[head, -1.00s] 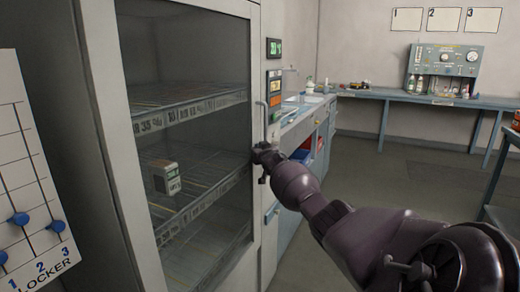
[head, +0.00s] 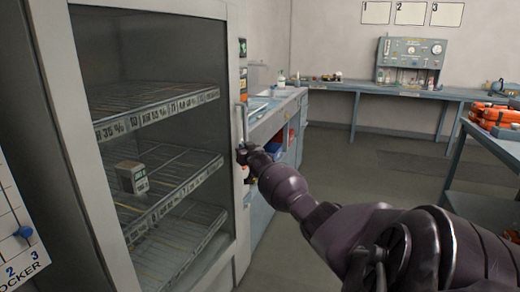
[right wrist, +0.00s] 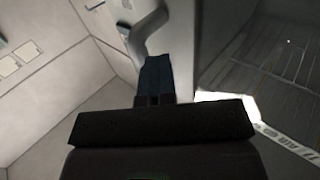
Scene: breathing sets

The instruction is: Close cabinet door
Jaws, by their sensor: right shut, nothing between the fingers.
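The tall cabinet's door (head: 62,120) has a pale frame around a large dark glass pane, with wire shelves and a small box visible behind it. Its upright bar handle (head: 239,122) is on the right edge; it also shows in the right wrist view (right wrist: 147,36). The door looks shut or nearly so; I cannot tell whether a slim gap is left. My right gripper (head: 243,152) is shut and empty at the handle's lower end, by the door's edge. In the right wrist view its fingers (right wrist: 157,76) overlap the handle's end; contact is unclear. My left gripper is out of view.
A white locker panel (head: 12,225) with blue knobs stands at the near left. A counter (head: 275,115) runs behind the cabinet, and a blue bench (head: 400,92) lines the back wall. A side table (head: 490,137) with orange cases is at right. The middle floor is clear.

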